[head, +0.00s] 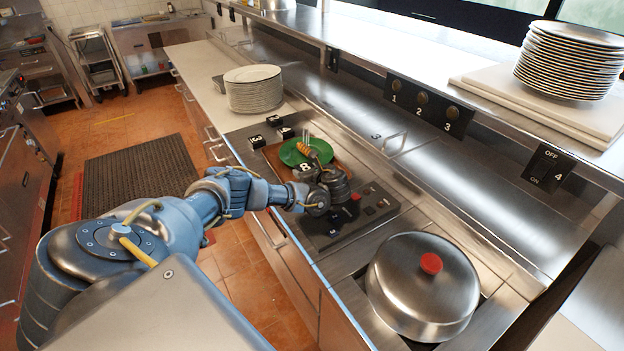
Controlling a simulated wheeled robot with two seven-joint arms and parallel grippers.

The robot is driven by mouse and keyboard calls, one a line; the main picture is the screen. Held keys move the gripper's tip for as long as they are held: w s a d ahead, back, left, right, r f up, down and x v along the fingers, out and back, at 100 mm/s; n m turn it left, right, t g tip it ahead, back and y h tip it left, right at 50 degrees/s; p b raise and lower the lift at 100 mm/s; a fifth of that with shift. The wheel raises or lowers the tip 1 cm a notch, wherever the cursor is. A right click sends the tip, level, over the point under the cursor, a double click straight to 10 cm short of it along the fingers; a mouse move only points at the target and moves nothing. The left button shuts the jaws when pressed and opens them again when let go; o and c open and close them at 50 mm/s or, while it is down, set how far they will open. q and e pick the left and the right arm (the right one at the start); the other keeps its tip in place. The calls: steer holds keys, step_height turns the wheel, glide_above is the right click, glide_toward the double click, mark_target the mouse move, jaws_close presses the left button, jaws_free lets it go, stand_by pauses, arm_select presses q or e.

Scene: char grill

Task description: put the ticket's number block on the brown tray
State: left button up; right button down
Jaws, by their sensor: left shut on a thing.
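The brown tray (274,158) lies on the counter beyond my left gripper. A green plate (291,153) with an orange food item (304,149) sits on it. My left gripper (311,170) is shut on a black block with a white 8 (304,167), at the tray's near side. The gripper hides part of the block and tray, and I cannot tell whether the block touches the tray. More black number blocks stand left of the tray: one (256,141) shows a 3, another (274,120) is farther back, and a third (286,132) is close by. I cannot make out the ticket. My right gripper is not in view.
A lidded steel pot (423,285) with a red knob stands at the near right. A stack of white plates (253,89) stands behind the blocks. A dark panel (372,207) lies right of the gripper. A steel shelf (465,92) runs above the counter's right side.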

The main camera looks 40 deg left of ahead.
arm_select(q)
steer(key=shift+w+d+f, duration=0.1)
steer(key=shift+w+f, duration=0.45)
steer(key=shift+f, duration=0.15)
steer(key=shift+w+f, duration=0.5)
steer(key=shift+f, duration=0.2)
step_height(320, 180, down, 2)
steer(key=shift+w+f, duration=0.1)
steer(key=shift+f, duration=0.4)
steer(key=shift+f, duration=0.15)
steer(key=o, duration=1)
